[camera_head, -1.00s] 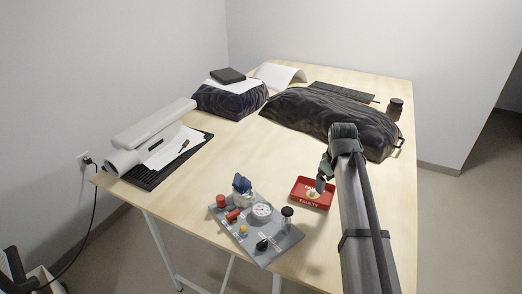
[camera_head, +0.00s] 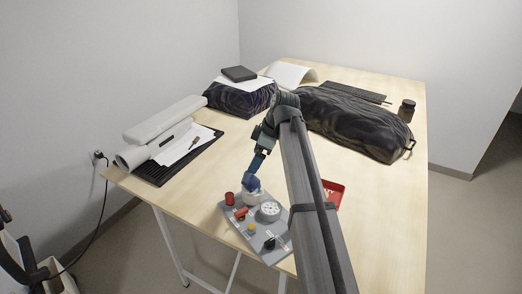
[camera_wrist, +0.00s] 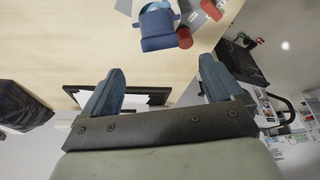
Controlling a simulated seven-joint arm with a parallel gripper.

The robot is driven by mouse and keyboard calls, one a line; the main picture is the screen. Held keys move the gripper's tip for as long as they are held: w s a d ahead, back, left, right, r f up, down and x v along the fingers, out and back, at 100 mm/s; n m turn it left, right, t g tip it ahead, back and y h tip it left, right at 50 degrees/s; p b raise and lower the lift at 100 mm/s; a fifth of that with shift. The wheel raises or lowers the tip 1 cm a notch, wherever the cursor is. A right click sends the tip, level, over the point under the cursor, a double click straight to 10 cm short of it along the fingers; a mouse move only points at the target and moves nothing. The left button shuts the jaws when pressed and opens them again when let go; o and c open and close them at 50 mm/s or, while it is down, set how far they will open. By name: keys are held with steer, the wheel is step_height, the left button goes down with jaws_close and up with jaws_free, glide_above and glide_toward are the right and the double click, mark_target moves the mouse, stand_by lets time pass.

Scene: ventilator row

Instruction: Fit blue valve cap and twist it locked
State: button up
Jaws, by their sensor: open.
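The blue valve cap (camera_head: 251,184) sits at the back of the grey panel (camera_head: 240,226), on top of a white fitting. I cannot tell whether it is seated or locked. In the wrist view the blue cap (camera_wrist: 158,30) shows ahead of the fingers, with part of the white fitting at the top edge. My gripper (camera_head: 256,170) is close above the cap and points down at it. In the wrist view my gripper (camera_wrist: 160,72) has its two blue-grey fingers wide apart, with nothing between them.
My arm partly hides a red tray (camera_head: 335,195). Black bags, papers and a roll lie farther back. Bare table separates them from the panel.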

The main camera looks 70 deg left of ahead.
mark_target(246, 180)
steer(key=x, duration=1)
steer(key=shift+f, duration=0.2)
steer(key=shift+c, duration=0.2)
steer(key=c, duration=0.9)
steer(key=n, duration=0.1)
steer(key=n+h, duration=0.1)
steer(key=n, duration=0.1)
steer(key=d+n, duration=0.1)
steer(key=shift+s+n+h, duration=0.25)
steer(key=shift+n+h, duration=0.05)
steer(key=shift+h, duration=0.1)
steer(key=shift+n, duration=0.5)
steer(key=n+h, duration=0.1)
steer(key=d+n, duration=0.1)
steer(key=n, duration=0.1)
steer(key=shift+s+n+h, duration=0.15)
steer(key=shift+n+h, duration=0.15)
steer(key=shift+h, duration=0.1)
steer(key=shift+r, duration=2.55)
